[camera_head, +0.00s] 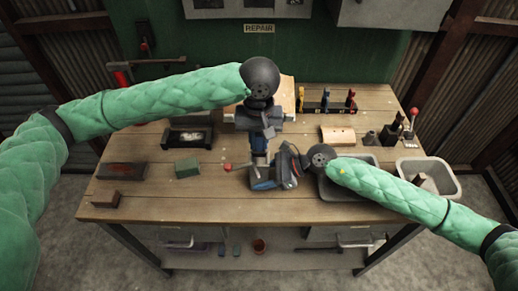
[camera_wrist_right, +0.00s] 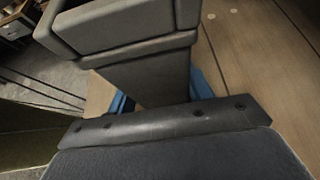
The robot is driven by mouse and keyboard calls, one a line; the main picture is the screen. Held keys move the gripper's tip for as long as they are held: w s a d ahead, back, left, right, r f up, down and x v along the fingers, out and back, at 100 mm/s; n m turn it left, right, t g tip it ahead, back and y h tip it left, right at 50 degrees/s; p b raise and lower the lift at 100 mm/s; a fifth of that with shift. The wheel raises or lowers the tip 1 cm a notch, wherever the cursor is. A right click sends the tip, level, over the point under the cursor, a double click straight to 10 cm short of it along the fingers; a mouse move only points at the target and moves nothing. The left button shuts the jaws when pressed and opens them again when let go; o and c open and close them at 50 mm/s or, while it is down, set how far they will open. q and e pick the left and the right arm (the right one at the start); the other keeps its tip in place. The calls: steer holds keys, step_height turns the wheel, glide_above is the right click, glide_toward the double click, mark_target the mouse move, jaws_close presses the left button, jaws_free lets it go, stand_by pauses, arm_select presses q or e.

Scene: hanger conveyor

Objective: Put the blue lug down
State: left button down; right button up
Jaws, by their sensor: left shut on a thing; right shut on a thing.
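My left gripper (camera_head: 259,132) points down over the middle of the bench and is shut on a blue piece (camera_head: 258,144). Its fingers hide most of that piece. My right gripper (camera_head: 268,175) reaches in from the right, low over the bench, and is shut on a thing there. Blue (camera_head: 263,184) shows at its fingers, and blue edges (camera_wrist_right: 203,86) show behind the dark finger in the right wrist view. The frames do not show clearly which blue part is the lug, nor whether both grippers hold the same piece.
A black tray (camera_head: 188,137), a green block (camera_head: 187,167) and a dark box (camera_head: 122,171) lie on the left. Grey bins (camera_head: 442,165) stand on the right. The bench's front middle is clear.

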mark_target(259, 150)
arm_select(q)
steer(key=shift+f, duration=1.95)
steer(key=c, duration=1.3)
jaws_free()
steer(key=shift+f, duration=0.1)
step_height(259, 150, up, 12)
steer(key=shift+r, duration=0.15)
arm_select(e)
steer(key=o, duration=0.8)
steer(key=shift+o, duration=0.2)
